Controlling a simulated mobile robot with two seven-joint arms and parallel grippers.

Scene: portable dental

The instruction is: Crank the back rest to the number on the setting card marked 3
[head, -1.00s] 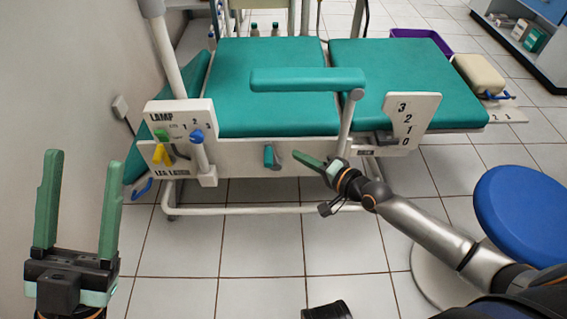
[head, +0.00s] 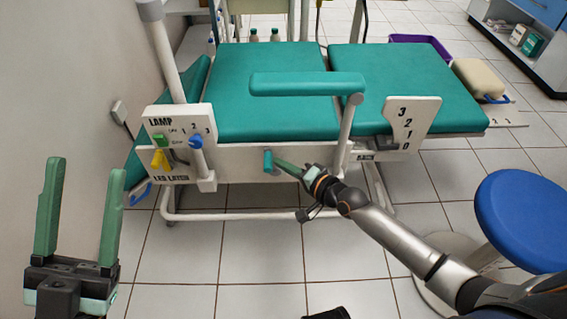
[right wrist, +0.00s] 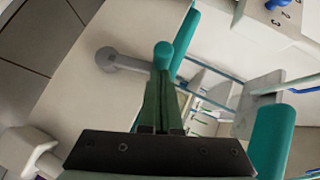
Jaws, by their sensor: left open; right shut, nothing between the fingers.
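The dental chair has a green back rest section (head: 275,90) lying nearly flat. A green crank handle (head: 267,160) sticks out from its white side rail; in the right wrist view the handle (right wrist: 163,54) shows with its grey crank arm (right wrist: 118,62). My right gripper (head: 277,163) is shut and empty, its fingertips right at the handle; whether they touch it I cannot tell. It also shows in the right wrist view (right wrist: 160,82). A white number plate (head: 411,122) reads 3, 2, 1, 0. My left gripper (head: 85,180) is open and empty, away from the chair. I cannot make out a setting card marked 3.
A white panel (head: 178,140) with LAMP lettering and coloured levers is at the chair's left. A green armrest (head: 307,84) stands above the rail. A blue stool (head: 523,218) is at the right, near my right arm. The tiled floor in front is mostly clear.

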